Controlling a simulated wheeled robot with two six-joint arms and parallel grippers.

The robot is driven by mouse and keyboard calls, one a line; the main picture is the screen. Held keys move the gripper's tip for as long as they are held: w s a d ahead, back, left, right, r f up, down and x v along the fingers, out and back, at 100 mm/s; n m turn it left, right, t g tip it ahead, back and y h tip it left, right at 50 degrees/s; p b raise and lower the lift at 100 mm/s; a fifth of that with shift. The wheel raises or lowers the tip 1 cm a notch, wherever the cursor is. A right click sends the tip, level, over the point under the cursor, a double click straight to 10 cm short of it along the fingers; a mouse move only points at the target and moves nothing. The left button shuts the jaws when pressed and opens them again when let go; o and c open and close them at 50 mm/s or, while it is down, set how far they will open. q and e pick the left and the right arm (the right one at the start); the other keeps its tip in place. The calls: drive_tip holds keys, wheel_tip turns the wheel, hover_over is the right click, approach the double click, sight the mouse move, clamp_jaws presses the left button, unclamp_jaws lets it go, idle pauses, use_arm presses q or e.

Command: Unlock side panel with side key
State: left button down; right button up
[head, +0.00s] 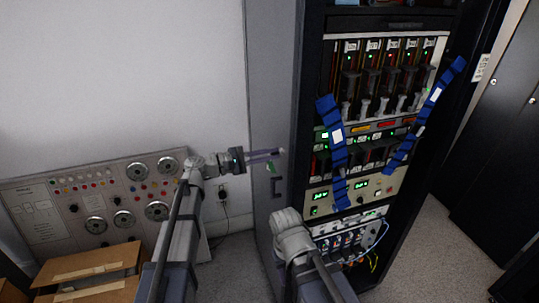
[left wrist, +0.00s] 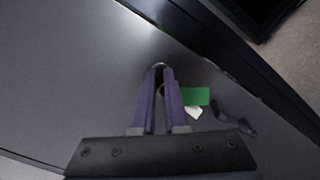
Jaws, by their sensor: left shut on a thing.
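The side panel (head: 270,70) is the tall grey side of the equipment rack. It fills much of the left wrist view (left wrist: 70,60). My left gripper (head: 281,152) is level in front of the panel, its fingers pointing right. In the left wrist view its fingertips (left wrist: 160,70) are shut on the side key, at a small round metal piece against the panel. The key's green tag (left wrist: 195,96) hangs beside the fingers and also shows in the head view (head: 271,168). The fingers mostly hide the key, and I cannot tell how deep it sits. My right gripper is out of sight.
A dark handle (head: 277,190) is on the panel below the left gripper. The open rack front holds instruments and blue straps (head: 333,140). A control console (head: 90,200) and a cardboard box (head: 90,275) stand at left. Dark cabinets (head: 500,120) stand at right.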

use_arm(q)
drive_tip(key=m, duration=0.3)
drive_tip(key=shift+f+m, duration=0.1)
drive_tip(key=shift+m, duration=2.1)
drive_tip(key=c, duration=0.9)
unclamp_jaws()
drive_tip(key=shift+c, duration=0.2)
drive_tip(key=shift+s, duration=0.1)
